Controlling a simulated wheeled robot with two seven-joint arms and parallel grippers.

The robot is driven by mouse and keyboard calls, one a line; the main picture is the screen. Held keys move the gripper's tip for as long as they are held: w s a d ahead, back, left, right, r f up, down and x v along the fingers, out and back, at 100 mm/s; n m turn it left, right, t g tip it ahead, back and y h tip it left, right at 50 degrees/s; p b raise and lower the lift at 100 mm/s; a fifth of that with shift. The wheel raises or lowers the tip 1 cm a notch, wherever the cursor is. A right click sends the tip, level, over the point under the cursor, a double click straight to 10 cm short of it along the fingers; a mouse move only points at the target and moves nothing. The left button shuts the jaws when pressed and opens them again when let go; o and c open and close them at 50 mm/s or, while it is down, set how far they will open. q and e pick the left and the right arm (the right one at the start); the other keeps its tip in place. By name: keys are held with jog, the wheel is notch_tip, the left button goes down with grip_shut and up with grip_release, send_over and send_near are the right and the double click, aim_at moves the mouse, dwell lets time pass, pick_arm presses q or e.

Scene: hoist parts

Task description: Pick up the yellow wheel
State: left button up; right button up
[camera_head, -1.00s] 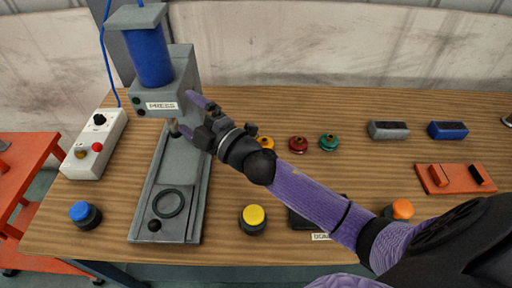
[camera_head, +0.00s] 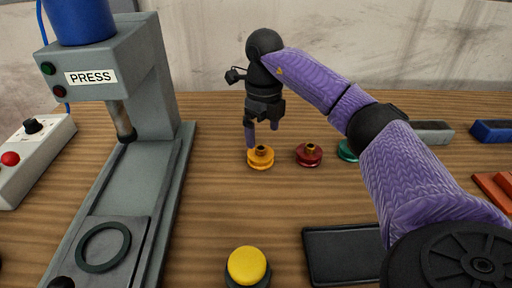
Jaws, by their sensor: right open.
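The yellow wheel (camera_head: 260,159) lies on the wooden table, a yellow-orange disc with a brass hub on top. My right gripper (camera_head: 262,136) points down just above it, with its purple fingers apart. The left finger reaches down close to the wheel's back left side; I cannot tell whether it touches. The gripper is open and holds nothing. My left gripper is not in view.
A red wheel (camera_head: 309,154) lies just right of the yellow one, and a green wheel (camera_head: 347,151) beyond it is partly hidden by my arm. The grey press (camera_head: 158,90) stands at left. A yellow button (camera_head: 247,267) and a dark tray (camera_head: 343,252) are in front.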

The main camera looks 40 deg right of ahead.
aim_at(261, 148)
jog(key=f+b, duration=0.1)
jog(key=f, duration=0.2)
jog(key=f+b, duration=0.2)
jog(key=f, duration=0.1)
jog(key=shift+w+f, duration=0.2)
jog(key=shift+f, duration=0.2)
jog(key=shift+r, duration=0.1)
jog(key=shift+c, duration=0.5)
jog(key=c, duration=1.2)
grip_shut()
